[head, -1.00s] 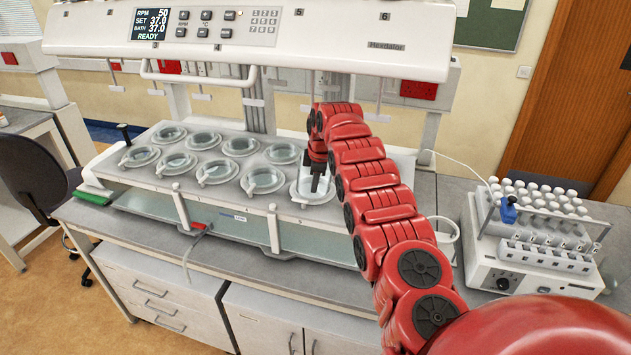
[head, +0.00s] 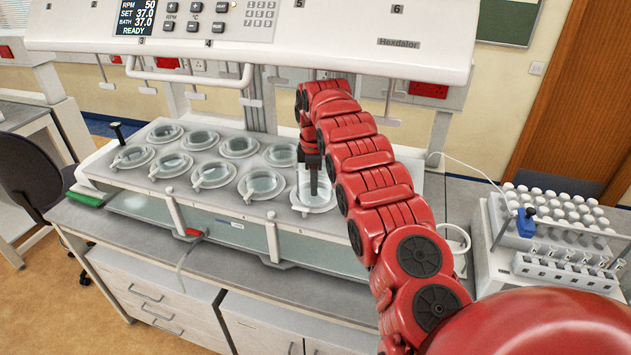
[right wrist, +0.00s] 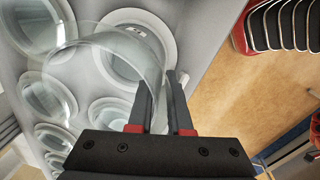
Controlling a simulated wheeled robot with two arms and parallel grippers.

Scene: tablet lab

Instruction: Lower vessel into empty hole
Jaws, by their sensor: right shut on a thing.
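My right gripper (head: 314,190) points down over the front-right place of the bath's top plate (head: 240,207). It is shut on a clear glass vessel (right wrist: 88,72), seen in the right wrist view beside and between the dark fingers (right wrist: 160,95). In the head view the vessel is hard to make out against the pale ring (head: 322,209) at that place. In the right wrist view a white-ringed opening (right wrist: 128,78) shows past the glass. I cannot tell how far the vessel is into the hole. My left gripper is out of view.
Several lidded vessels (head: 212,174) fill the other places to the left. The white control head (head: 330,52) with hanging shafts overhangs the bath. A sampler rack with capped vials (head: 560,215) stands on the right bench. A white cup (head: 455,245) stands beside the bath.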

